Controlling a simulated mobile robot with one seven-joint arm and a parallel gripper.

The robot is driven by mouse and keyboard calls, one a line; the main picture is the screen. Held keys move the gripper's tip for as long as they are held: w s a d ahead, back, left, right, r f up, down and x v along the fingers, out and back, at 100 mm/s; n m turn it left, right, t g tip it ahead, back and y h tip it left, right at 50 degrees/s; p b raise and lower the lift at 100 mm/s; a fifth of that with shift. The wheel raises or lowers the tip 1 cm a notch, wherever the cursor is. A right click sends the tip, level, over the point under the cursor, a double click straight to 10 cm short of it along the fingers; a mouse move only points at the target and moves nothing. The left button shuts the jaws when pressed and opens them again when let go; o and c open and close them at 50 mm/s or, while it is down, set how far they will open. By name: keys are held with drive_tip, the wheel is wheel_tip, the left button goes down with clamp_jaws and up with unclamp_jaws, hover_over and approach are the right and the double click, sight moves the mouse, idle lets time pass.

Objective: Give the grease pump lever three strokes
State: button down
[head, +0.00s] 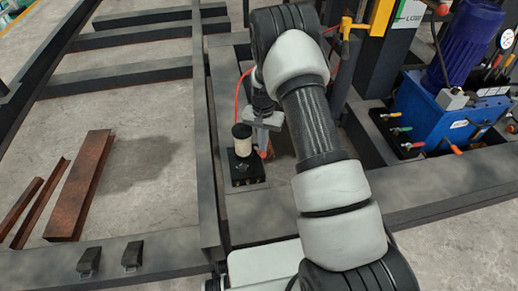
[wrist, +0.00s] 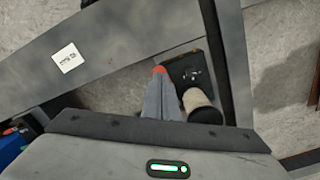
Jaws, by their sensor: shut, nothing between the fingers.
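The grease pump has a black base (head: 244,172) and a cream reservoir with a dark cap (head: 242,141), standing inside the dark steel frame. In the wrist view its base (wrist: 188,70) and reservoir (wrist: 198,99) lie just right of my fingers. The red-orange end of the lever (head: 264,154) shows beside the pump; in the wrist view the red end (wrist: 159,70) shows right at my fingertips. My gripper (head: 263,140) is shut and empty, pointing down next to the reservoir. The rest of the lever is hidden by my fingers. I cannot tell whether they touch the lever.
Dark steel beams (head: 208,150) run around the pump. A red hose (head: 238,95) rises behind it. A blue hydraulic unit (head: 450,115) and a yellow post (head: 380,15) stand at right. Rusty steel pieces (head: 80,185) lie on the floor at left.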

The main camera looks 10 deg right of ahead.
drive_tip(key=shift+s+f, duration=0.25)
drive_tip(key=shift+f, duration=0.05)
drive_tip(key=shift+s+f, duration=0.45)
drive_tip(key=shift+f, duration=0.05)
drive_tip(key=shift+s+f+b, duration=0.45)
drive_tip(key=shift+f, duration=0.1)
drive_tip(key=shift+s+f, duration=0.1)
drive_tip(key=shift+s+f, duration=0.3)
drive_tip(key=shift+f, duration=0.15)
idle(0.4)
